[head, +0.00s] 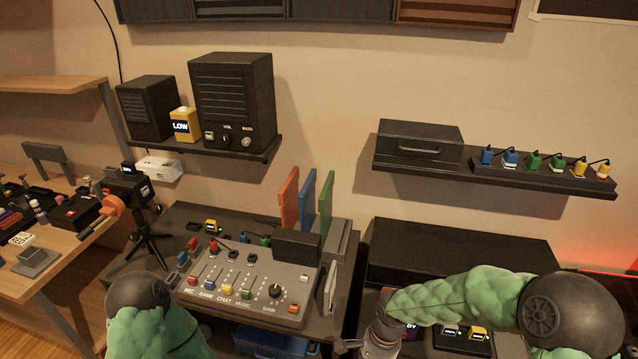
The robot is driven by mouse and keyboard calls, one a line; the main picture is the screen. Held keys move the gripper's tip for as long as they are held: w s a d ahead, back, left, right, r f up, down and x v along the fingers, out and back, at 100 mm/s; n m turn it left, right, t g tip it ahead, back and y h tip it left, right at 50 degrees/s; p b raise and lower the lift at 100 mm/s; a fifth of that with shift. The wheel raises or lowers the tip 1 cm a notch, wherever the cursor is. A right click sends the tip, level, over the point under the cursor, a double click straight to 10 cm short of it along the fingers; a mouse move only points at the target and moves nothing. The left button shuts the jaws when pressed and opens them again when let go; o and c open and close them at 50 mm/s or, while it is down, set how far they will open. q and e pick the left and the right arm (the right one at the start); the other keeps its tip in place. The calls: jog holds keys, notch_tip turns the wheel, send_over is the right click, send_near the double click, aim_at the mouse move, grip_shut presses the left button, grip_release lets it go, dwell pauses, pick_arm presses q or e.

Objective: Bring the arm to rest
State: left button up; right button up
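My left arm (150,325), green with a dark round joint, comes up from the bottom edge left of centre. Its gripper is out of the frame. My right arm (450,298), also green, reaches in from the lower right. It bends leftward to a grey wrist at the bottom edge, in front of the desk. The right gripper (352,345) is mostly cut off there; only a small grey part shows, and its fingers cannot be made out. Nothing is visibly held by it.
A mixer panel (250,285) with sliders and knobs sits on the dark desk (190,219). A camera on a tripod (150,235) stands at its left. Shelves above hold speakers (232,100) and coloured plugs (534,160). A dark box surface (470,250) lies behind my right arm.

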jog(key=s+a+f+n+y, duration=0.1)
jog(key=s+f+n, duration=0.3)
jog(key=f, duration=0.5)
jog(key=s+a+f+n+t+y, duration=0.1)
jog(key=s+f+n, duration=0.3)
jog(key=s+f, duration=0.3)
notch_tip(320, 180, down, 3)
jog(key=shift+s+a+r+t, duration=0.15)
jog(key=shift+a+t, duration=0.15)
jog(key=shift+a, duration=0.05)
jog(key=shift+c, duration=1.1)
jog(key=shift+a+n, duration=0.1)
jog(key=shift+n, duration=0.2)
